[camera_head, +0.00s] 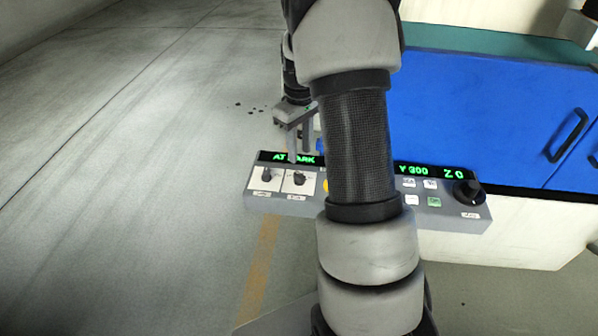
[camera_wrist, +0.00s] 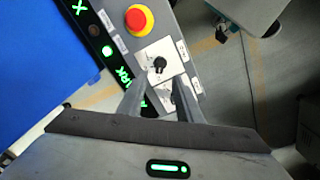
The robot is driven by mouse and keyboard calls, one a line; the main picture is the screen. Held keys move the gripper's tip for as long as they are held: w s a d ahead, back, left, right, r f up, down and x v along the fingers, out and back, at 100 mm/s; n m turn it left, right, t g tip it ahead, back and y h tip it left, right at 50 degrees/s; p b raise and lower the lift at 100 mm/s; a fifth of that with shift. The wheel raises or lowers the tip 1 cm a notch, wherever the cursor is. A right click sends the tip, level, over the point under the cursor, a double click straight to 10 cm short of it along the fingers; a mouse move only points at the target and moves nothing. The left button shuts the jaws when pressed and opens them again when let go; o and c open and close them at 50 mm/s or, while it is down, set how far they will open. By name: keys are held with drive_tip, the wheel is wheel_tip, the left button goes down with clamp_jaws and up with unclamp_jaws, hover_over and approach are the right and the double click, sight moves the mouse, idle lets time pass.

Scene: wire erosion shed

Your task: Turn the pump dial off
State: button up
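A grey control panel (camera_head: 350,205) carries two small black dials on white plates at its left end. One dial (camera_head: 298,178) is nearer the middle and also shows in the wrist view (camera_wrist: 158,65). The other dial (camera_head: 266,175) is at the far left; in the wrist view (camera_wrist: 176,97) a finger partly covers it. The labels are too small to read, so I cannot tell which is the pump dial. My gripper (camera_head: 299,152) is above and behind these dials. In the wrist view its fingers (camera_wrist: 159,84) are apart, with nothing visibly held.
A red emergency button (camera_wrist: 137,17) with a yellow ring sits beside the dials. A large black knob (camera_head: 468,192) is at the panel's right end. A blue cabinet (camera_head: 470,115) stands behind. My arm hides the panel's middle. Open floor (camera_head: 130,170) lies to the left.

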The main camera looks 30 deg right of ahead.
sight(300, 175)
wheel_tip(300, 175, down, 9)
drive_tip(key=shift+r+b, duration=0.1)
drive_tip(key=shift+b, duration=0.25)
clamp_jaws()
